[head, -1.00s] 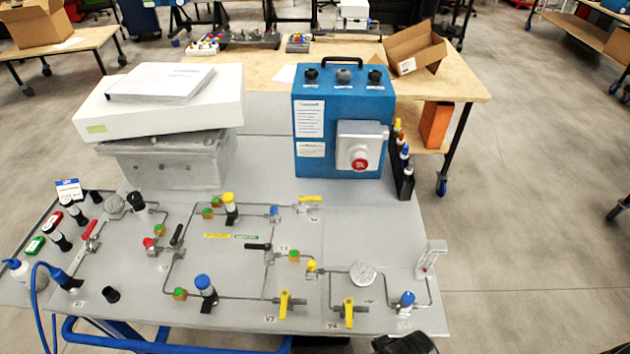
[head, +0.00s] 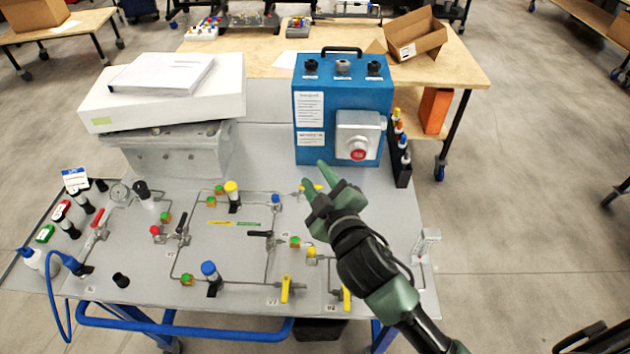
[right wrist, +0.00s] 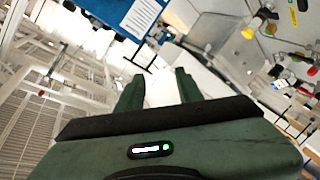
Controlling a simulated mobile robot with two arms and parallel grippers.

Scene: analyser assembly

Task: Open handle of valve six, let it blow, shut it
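The sloped grey valve panel (head: 130,240) carries pipes and several coloured handles. A yellow lever handle (head: 286,289) stands upright at the lower middle. A third yellow handle (head: 318,188) at the upper right of the panel is partly hidden by my right gripper (head: 314,178). The small valve labels are too small to read surely. My right gripper is open, its fingers apart with nothing between them in the right wrist view (right wrist: 158,92). My left gripper is not in view.
A blue control box (head: 318,88) with a red knob stands behind the panel, close beyond my right gripper. A white box (head: 170,95) sits on a grey block at back left. A rack of small bottles (head: 402,165) stands beside the blue box.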

